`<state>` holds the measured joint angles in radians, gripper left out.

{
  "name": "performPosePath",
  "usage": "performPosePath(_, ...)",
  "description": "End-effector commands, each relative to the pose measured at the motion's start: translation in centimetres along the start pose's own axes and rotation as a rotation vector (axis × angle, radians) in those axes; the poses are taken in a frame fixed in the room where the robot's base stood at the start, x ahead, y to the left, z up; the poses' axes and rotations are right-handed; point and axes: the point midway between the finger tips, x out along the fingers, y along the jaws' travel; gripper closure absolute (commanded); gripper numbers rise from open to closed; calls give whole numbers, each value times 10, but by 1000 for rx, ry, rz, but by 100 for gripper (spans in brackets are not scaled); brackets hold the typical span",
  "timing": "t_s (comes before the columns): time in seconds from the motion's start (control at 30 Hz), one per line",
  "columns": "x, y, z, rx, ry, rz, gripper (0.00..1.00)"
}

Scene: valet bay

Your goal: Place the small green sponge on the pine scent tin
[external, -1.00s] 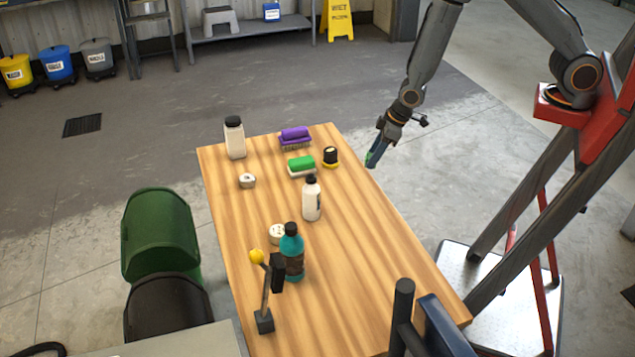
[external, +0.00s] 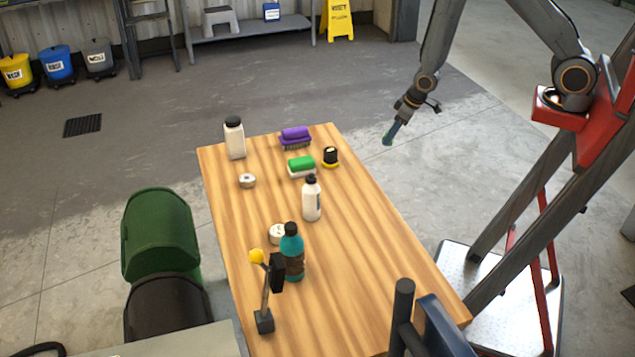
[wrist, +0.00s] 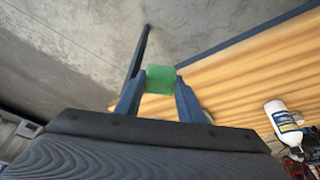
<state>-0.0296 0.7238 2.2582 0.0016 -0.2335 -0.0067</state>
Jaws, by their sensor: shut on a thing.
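My gripper (external: 389,137) is in the air beyond the table's right edge, tilted downward. It is shut on the small green sponge (wrist: 160,79), which shows between the two fingers in the wrist view. Two small round pale tins stand on the table: one tin (external: 247,181) at the left, the other tin (external: 276,234) beside the teal bottle, partly hidden by it. Their labels are too small to read, so I cannot tell which is pine scent. My gripper is well apart from both.
On the wooden table (external: 360,240) stand a white bottle (external: 234,140), a purple brush (external: 295,138), a green-and-white block (external: 301,167), a black-and-yellow applicator (external: 331,158), another white bottle (external: 311,200), a teal bottle (external: 291,252) and a yellow-knobbed lever (external: 265,290). The table's right side is clear.

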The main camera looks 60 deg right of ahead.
Motion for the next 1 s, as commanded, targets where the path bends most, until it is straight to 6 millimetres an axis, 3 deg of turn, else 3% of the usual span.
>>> performPosePath(0.27,22,-36,-38,-69,5,-24,86)
performPosePath(0.47,41,-83,-77,-148,7,-53,86)
performPosePath(0.77,60,-191,-141,-305,11,-116,86)
performPosePath(1.0,57,-296,-177,-438,14,-173,86)
